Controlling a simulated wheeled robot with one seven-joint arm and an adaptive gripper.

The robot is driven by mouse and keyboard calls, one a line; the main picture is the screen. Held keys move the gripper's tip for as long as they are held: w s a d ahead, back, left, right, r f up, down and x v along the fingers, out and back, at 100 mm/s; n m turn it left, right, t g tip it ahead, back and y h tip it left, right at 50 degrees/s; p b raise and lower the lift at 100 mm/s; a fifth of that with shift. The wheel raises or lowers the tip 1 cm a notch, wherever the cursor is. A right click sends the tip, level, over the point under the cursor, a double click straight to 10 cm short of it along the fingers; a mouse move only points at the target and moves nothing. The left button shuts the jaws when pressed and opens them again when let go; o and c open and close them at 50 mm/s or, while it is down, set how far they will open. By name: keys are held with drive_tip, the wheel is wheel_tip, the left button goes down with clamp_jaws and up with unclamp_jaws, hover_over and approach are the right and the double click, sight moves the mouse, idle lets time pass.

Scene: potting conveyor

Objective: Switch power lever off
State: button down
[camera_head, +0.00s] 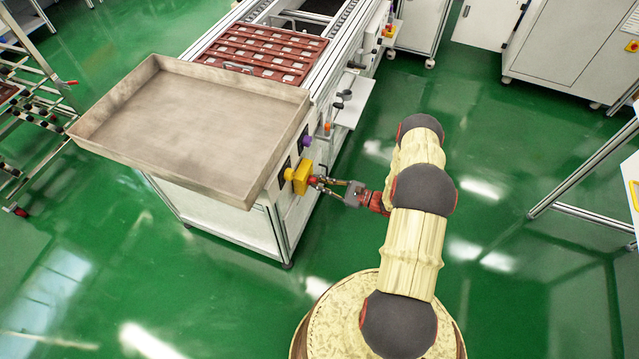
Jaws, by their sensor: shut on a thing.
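My gripper (319,183) reaches in from the right and is shut on the lever. Its fingertips hide much of the lever, so I cannot tell its exact angle.
A large empty metal tray (190,115) juts over the end of the conveyor (225,225), close above the switch box. Red-brown pot trays (262,52) lie on the belt. A purple knob (306,140) sits above the lever. Green floor is clear to the right.

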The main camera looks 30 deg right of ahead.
drive_tip(key=shift+f+n, duration=0.1)
drive_tip(key=shift+n, duration=1.2)
drive_tip(key=c, duration=1.8)
unclamp_jaws()
drive_tip(key=shift+s, duration=0.1)
drive_tip(key=v, duration=1.1)
drive_tip(key=shift+s+d, duration=0.25)
drive_tip(key=shift+s, duration=0.1)
